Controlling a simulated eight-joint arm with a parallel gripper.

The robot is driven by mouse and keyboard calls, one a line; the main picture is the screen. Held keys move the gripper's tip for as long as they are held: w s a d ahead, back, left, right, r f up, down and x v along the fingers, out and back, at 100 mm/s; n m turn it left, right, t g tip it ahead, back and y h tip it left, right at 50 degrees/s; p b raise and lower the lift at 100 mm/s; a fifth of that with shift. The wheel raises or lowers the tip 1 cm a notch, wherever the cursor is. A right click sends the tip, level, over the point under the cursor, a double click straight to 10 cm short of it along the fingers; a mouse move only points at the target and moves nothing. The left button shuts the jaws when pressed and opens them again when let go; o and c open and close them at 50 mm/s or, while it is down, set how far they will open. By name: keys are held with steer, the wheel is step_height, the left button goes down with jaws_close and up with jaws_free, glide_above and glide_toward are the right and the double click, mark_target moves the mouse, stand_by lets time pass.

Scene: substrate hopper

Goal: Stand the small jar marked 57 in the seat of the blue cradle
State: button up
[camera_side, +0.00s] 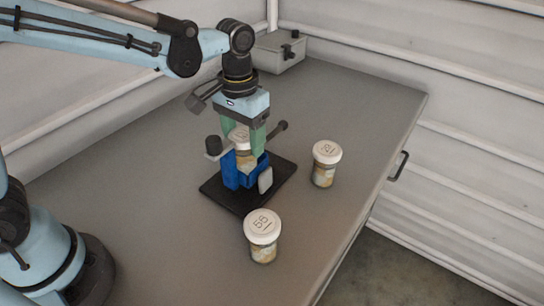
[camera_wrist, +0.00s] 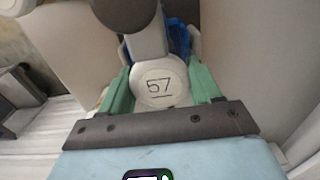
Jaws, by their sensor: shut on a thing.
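The small jar marked 57 has a white lid, which shows between my green fingers in the wrist view (camera_wrist: 158,82). In the side view the jar (camera_side: 244,158) is upright at the blue cradle (camera_side: 230,178), with its lower part hidden by the cradle. My gripper (camera_side: 246,146) is shut on the jar from above, one finger on each side of it. The cradle stands on a black base plate (camera_side: 222,196). A bit of its blue also shows in the wrist view (camera_wrist: 180,40). I cannot tell whether the jar's bottom touches the seat.
A dark knob (camera_side: 213,146) and a grey pad (camera_side: 265,180) rise close around the cradle. A grey box (camera_side: 278,52) is at the back.

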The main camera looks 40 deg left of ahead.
steer(key=o, duration=1)
steer(key=shift+c, duration=0.2)
steer(key=shift+r, duration=3.75)
steer(key=shift+s+a, duration=0.3)
steer(key=shift+a, duration=0.1)
steer(key=s+a+f+t, duration=0.3)
steer(key=s+a+t, duration=0.4)
steer(key=s+a, duration=0.1)
steer(key=shift+a+f, duration=0.35)
